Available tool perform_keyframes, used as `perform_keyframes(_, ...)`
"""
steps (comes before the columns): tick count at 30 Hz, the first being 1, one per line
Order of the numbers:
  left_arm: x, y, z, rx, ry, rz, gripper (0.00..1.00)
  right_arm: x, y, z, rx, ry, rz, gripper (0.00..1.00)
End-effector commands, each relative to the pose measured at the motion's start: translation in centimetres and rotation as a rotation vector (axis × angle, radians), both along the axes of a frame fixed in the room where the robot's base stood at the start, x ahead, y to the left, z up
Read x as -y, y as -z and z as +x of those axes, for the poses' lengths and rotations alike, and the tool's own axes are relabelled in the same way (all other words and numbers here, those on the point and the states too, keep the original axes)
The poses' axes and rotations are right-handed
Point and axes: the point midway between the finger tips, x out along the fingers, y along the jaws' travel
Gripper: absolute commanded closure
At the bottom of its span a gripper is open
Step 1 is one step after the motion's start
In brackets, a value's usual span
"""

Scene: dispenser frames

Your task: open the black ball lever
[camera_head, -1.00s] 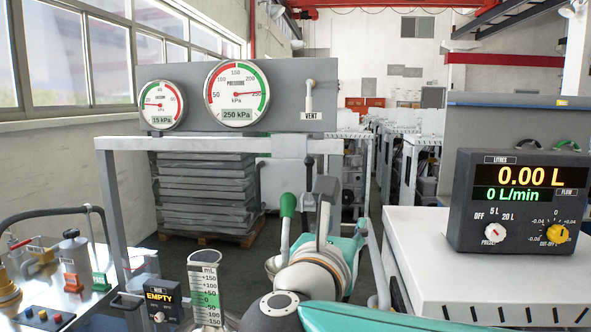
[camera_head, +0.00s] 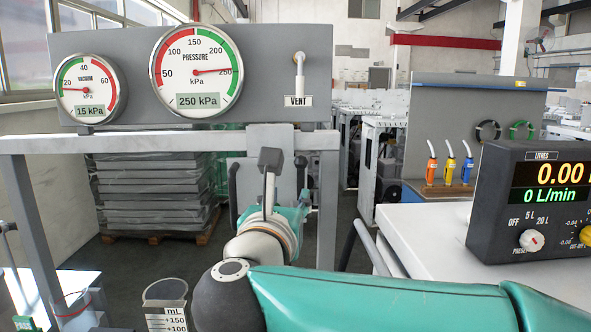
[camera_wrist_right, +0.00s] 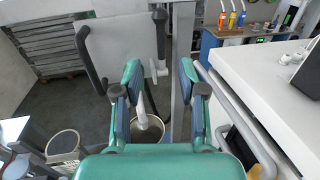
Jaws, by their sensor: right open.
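A black-knobbed upright lever, likely the black ball lever (camera_head: 300,163), stands in front of the grey plate below the gauge panel. In the right wrist view its dark knob and stem (camera_wrist_right: 160,18) stand beyond the fingers, roughly in line with the gap between them. My right gripper (camera_head: 287,212) is at the end of my arm, just below the lever in the head view. In the right wrist view its two teal fingers (camera_wrist_right: 158,72) are spread and empty. I cannot tell the exact distance to the lever. My left gripper is not in view.
A second black curved handle (camera_wrist_right: 85,50) is left of the plate (camera_wrist_right: 115,45). A pale pipe and a bucket (camera_wrist_right: 148,130) are below the fingers. A white bench (camera_head: 430,235) with a litre display (camera_head: 535,205) is at right.

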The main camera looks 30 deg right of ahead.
Motion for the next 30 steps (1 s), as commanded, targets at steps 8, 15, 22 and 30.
perform_keyframes(8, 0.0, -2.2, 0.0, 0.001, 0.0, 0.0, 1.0, 4.0, -0.3, 4.2, -0.004, 0.005, -0.001, 0.59)
perform_keyframes(15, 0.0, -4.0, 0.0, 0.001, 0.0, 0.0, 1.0, 7.4, -0.3, 8.0, -0.003, 0.003, 0.0, 0.59)
perform_keyframes(22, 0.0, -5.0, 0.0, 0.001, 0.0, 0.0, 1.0, 9.4, -0.2, 10.3, 0.0, 0.001, 0.0, 0.59)
perform_keyframes(30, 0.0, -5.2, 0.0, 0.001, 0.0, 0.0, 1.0, 10.0, 0.0, 11.0, 0.001, -0.001, -0.001, 0.59)
